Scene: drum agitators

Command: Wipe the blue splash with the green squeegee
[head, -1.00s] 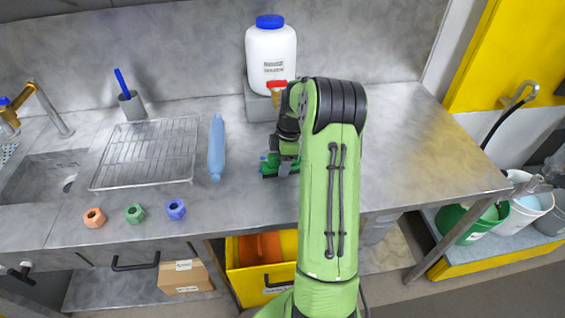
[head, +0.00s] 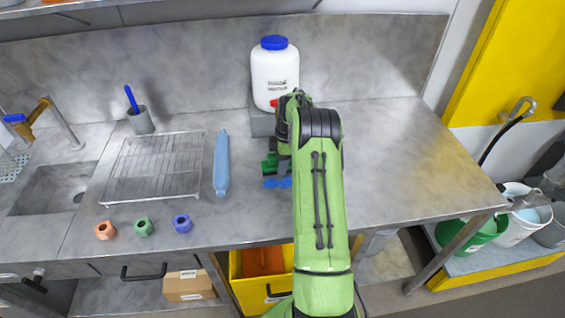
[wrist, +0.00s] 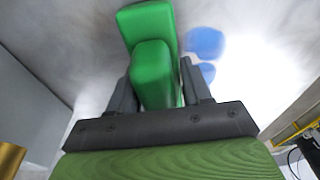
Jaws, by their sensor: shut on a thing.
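The green squeegee (head: 269,162) is held in my gripper (head: 280,152), low over the worktop just in front of the white jug. In the wrist view my gripper (wrist: 158,82) is shut on the green handle of the squeegee (wrist: 152,60). The blue splash (head: 277,183) lies on the counter just in front of the squeegee, partly hidden by my arm. In the wrist view the splash (wrist: 204,42) shows as blue patches to the right of the squeegee. I cannot tell whether the squeegee touches the counter.
A white jug with a blue lid (head: 275,80) stands on a grey block behind my gripper. The counter to the right (head: 400,170) is clear.

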